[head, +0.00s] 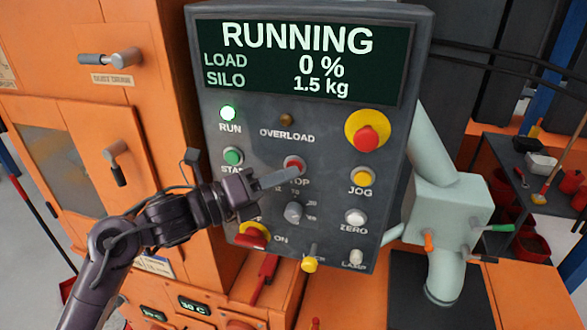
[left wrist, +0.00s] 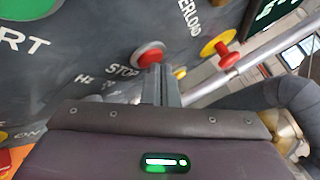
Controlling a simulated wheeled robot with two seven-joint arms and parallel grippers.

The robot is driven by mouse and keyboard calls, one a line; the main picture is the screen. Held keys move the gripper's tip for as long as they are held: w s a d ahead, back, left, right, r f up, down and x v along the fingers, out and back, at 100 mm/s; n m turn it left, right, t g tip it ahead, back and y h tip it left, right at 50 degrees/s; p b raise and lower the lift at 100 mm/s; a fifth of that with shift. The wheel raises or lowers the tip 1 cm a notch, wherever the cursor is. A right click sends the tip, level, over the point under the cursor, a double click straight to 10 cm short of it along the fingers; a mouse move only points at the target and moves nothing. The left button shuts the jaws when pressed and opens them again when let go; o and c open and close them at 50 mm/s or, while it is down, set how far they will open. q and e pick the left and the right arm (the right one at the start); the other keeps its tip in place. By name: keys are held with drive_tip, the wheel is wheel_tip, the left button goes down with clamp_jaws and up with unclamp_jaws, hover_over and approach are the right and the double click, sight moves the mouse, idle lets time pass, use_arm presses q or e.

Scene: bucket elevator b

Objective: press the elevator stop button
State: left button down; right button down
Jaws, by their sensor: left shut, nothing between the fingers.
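The red stop button (head: 293,163) sits in the middle of the grey control panel (head: 350,215), with its label partly hidden by my gripper. My left gripper (head: 296,172) is shut and empty, its fingertips at the lower edge of the button in the head view. In the left wrist view the stop button (left wrist: 149,56) shows just beyond the shut fingertips (left wrist: 160,70). I cannot tell whether the tips touch it. The display (head: 300,62) reads RUNNING, load 0 %, silo 1.5 kg. My right gripper is not in view.
A red emergency button on yellow (head: 367,137) is at the upper right of the panel. The green start button (head: 233,156) is left of stop, and a selector knob (head: 294,212) is below it. A pale pipe (head: 433,145) stands right of the panel.

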use_arm(q)
drive_tip(key=shift+w, duration=0.15)
drive_tip(key=shift+s, duration=0.2)
drive_tip(key=shift+s+a+b, duration=0.25)
drive_tip(key=shift+s+b, duration=0.15)
drive_tip(key=shift+s, duration=0.2)
drive_tip(key=s, duration=0.1)
drive_tip(key=s+a+b, duration=0.1)
drive_tip(key=s, duration=0.2)
drive_tip(key=shift+s+a+b, duration=0.25)
drive_tip(key=shift+s+b, duration=0.1)
idle(0.6)
